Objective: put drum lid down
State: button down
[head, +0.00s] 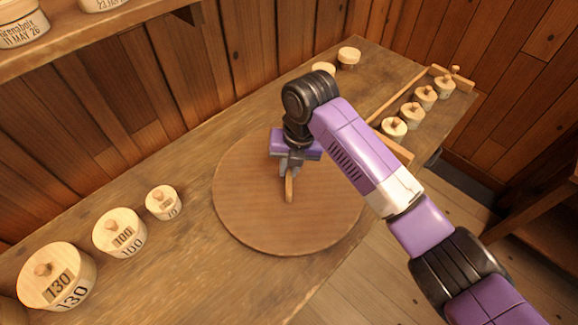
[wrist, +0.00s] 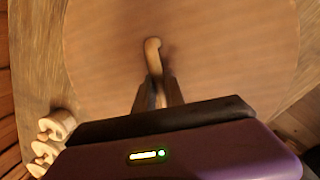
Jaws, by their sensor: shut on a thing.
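The drum lid (head: 245,215) is a wide, round, flat wooden disc over the middle of the bench, close to its front edge. It also fills much of the wrist view (wrist: 220,50). A slim upright wooden handle (head: 289,192) shows at its middle. My gripper (head: 289,174) is above the lid and shut on that handle. In the wrist view the two dark fingers (wrist: 157,92) pinch the handle, whose pale end (wrist: 153,46) sticks out past them. The lid looks about level. I cannot tell whether it touches the bench or hangs just above it.
The bench (head: 190,235) carries three lidded drums marked 130 (head: 57,277), 100 (head: 120,232) and a smaller one (head: 164,202) at left. Two small drums (head: 348,57) stand at the back. Several knobbed pieces (head: 411,115) line a wooden rack at right. A shelf (head: 100,45) hangs upper left.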

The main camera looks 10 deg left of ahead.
aim_at(296, 181)
jog(key=c, duration=1.4)
grip_release()
jog(key=shift+f, duration=0.1)
notch_tip(296, 181, up, 12)
jog(key=s+d+b, duration=0.1)
jog(key=d, duration=0.1)
